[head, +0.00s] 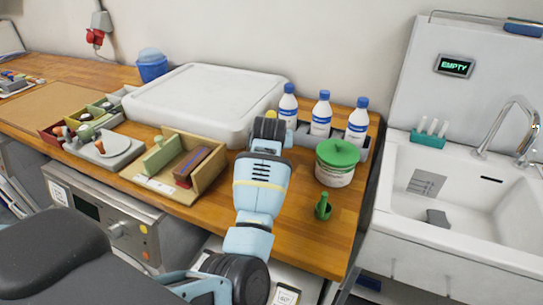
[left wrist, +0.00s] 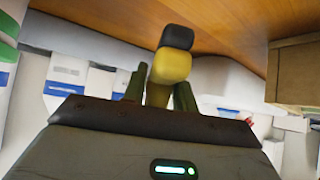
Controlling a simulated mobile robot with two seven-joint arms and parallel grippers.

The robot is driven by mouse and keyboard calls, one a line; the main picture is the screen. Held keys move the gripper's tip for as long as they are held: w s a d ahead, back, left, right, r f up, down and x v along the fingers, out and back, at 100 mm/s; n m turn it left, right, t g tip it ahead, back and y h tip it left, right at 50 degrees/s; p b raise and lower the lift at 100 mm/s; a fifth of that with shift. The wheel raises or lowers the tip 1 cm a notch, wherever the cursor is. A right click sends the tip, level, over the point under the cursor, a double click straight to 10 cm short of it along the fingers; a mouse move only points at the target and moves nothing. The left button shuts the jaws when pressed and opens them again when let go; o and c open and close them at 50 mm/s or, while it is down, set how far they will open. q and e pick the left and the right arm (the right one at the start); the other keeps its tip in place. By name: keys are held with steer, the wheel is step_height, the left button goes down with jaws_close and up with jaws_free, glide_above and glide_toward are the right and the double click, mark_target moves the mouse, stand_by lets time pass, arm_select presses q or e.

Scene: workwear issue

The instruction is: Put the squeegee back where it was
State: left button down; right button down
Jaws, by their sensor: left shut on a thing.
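My left gripper (left wrist: 160,92) has its two dark green fingers shut on a yellow piece with a black end (left wrist: 172,66). I cannot tell whether this piece is the squeegee; most of it is hidden. In the head view the left gripper (head: 270,127) is over the wooden bench, between the white tray and the bottles, with its fingers mostly hidden by my own arm. A bar with a blue part (head: 523,28) lies on top of the sink's back panel. My right gripper is not in view.
Three white bottles with blue caps (head: 321,114) stand at the wall. A green-lidded tub (head: 336,162) and a small green object (head: 322,207) stand right of my arm. The white tray (head: 205,104) and wooden box (head: 208,178) are left. The sink (head: 465,190) is right.

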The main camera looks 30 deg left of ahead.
arm_select(q)
step_height(320, 180, down, 5)
steer(key=shift+r, duration=0.1)
steer(key=c, duration=1.1)
jaws_free()
